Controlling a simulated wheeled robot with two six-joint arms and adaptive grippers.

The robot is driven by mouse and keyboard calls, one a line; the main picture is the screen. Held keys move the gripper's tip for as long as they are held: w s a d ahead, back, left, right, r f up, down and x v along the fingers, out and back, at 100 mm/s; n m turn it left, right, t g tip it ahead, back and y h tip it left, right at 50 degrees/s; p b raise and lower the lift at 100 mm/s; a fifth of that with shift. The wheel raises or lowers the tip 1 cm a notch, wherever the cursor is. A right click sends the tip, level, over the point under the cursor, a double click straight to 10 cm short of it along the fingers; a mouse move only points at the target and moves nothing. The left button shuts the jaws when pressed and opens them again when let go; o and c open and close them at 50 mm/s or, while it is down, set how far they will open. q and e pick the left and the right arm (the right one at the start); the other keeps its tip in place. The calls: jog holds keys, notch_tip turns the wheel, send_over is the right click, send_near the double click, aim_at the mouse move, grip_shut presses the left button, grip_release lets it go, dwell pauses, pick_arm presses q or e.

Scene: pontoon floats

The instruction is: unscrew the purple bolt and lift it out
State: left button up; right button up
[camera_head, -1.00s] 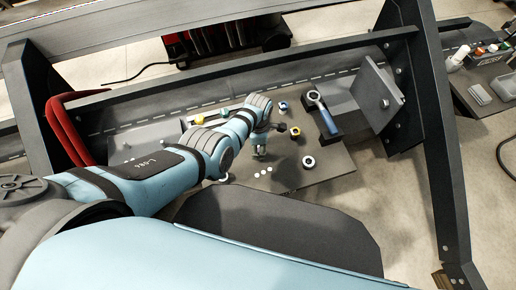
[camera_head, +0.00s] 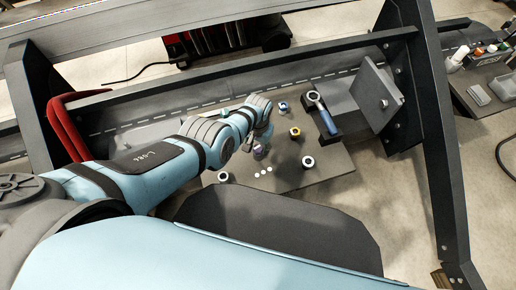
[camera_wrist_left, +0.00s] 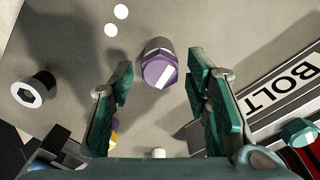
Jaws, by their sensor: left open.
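The purple bolt (camera_head: 259,151) stands on the dark plate (camera_head: 330,172), below the end of my left arm in the head view. In the left wrist view the purple bolt (camera_wrist_left: 159,72) shows its hexagonal head, with a pale mark on its face, on a grey shank. My left gripper (camera_head: 262,139) is open. In the wrist view its two green fingers stand on either side of the bolt's head, with a visible gap on each side. I cannot tell how far the fingertips are from it in depth. My right gripper is not in view.
A yellow bolt (camera_head: 295,133), a blue bolt (camera_head: 283,107) and black bolts with white faces (camera_head: 308,162) (camera_head: 223,177) stand around it. A blue-handled wrench (camera_head: 322,114) lies at the right. A tray marked BOLT (camera_wrist_left: 288,92) is beside the right finger.

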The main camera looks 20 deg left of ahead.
pick_arm(q)
jog(key=c, duration=0.9)
jog(key=n, duration=0.6)
jog(key=shift+n, duration=0.3)
jog(key=shift+c, duration=0.2)
jog(key=n, duration=0.5)
jog(key=shift+n, duration=0.3)
jog(key=shift+n, duration=1.1)
jog(key=o, duration=0.6)
jog(key=n, duration=0.2)
jog(key=shift+n, duration=0.4)
jog(key=o, duration=0.3)
jog(key=shift+o, duration=0.2)
